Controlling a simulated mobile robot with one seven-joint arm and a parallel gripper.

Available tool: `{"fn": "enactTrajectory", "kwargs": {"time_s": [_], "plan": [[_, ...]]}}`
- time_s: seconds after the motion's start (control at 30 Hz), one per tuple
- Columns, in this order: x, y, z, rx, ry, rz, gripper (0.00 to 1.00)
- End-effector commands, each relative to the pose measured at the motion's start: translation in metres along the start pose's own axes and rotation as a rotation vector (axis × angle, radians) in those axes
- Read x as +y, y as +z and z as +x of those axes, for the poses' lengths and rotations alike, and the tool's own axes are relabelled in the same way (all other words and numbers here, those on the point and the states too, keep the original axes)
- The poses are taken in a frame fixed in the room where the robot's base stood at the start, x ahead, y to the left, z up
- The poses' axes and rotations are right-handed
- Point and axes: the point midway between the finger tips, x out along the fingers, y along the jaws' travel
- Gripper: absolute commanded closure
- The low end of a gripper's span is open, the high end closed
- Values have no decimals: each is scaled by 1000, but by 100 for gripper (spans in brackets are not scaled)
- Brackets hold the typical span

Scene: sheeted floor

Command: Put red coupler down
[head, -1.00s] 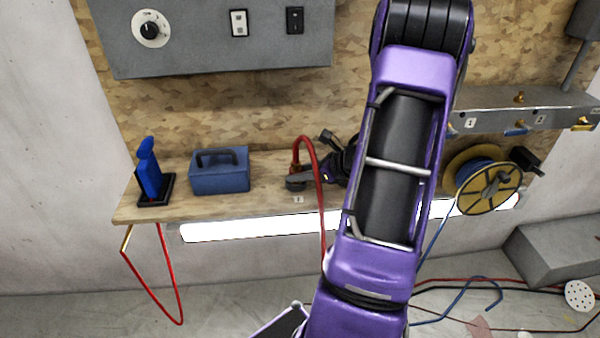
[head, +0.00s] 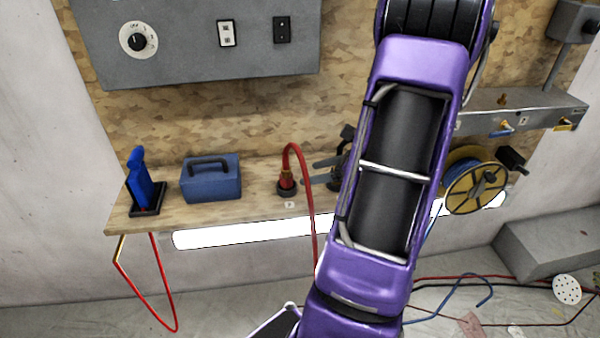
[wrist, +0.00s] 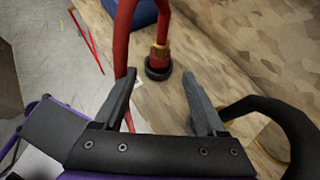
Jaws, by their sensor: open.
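The red coupler (head: 286,181), with a brass-coloured collar, stands upright in a dark round base on the wooden shelf. Its red hose arches up and hangs over the shelf's front edge. In the wrist view the coupler (wrist: 159,57) and its dark base show just beyond the fingertips. My gripper (wrist: 160,88) is open, with nothing between its fingers, and it is apart from the coupler. In the head view my gripper (head: 322,172) is to the right of the coupler, partly hidden behind my purple arm.
On the wooden shelf (head: 240,208) stand a blue box (head: 211,178) with a handle and a blue tool (head: 140,180) in a black stand. A cable reel (head: 476,187) hangs at the right. A grey panel (head: 190,60) is on the wall above.

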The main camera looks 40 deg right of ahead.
Motion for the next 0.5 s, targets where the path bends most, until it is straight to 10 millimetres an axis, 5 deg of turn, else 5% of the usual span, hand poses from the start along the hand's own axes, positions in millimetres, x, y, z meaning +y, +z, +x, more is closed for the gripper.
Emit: {"fn": "enactTrajectory", "kwargs": {"time_s": [0.2, 0.5], "plan": [[0, 0, -27, -1, -1, 0, 27], [0, 0, -30, -1, 1, 0, 27]]}}
